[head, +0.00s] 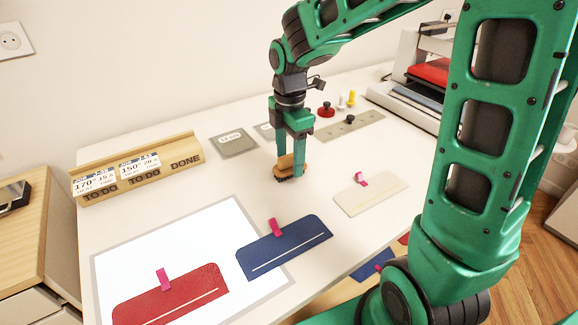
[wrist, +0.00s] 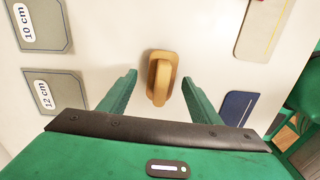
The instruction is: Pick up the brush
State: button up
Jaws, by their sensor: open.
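The brush (head: 284,176) has a tan wooden handle and dark bristles and stands bristles down on the white table. In the wrist view the brush handle (wrist: 161,80) shows from above, centred between and slightly beyond my fingertips. My gripper (head: 292,150) points down at the brush, its two green fingers open. In the wrist view the open fingers of my gripper (wrist: 159,78) are on either side of the handle, with a visible gap on each side. In the head view one finger partly covers the brush.
A blue fabric piece (head: 290,245), a red one (head: 180,290) and a cream one (head: 372,194) lie in front, each with a pink clip. A wooden card holder (head: 150,185) stands left. Grey size plates (head: 233,143) lie behind; a press machine (head: 415,85) stands at the back right.

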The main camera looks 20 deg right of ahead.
jog(key=shift+f, duration=0.45)
jog(key=c, duration=1.2)
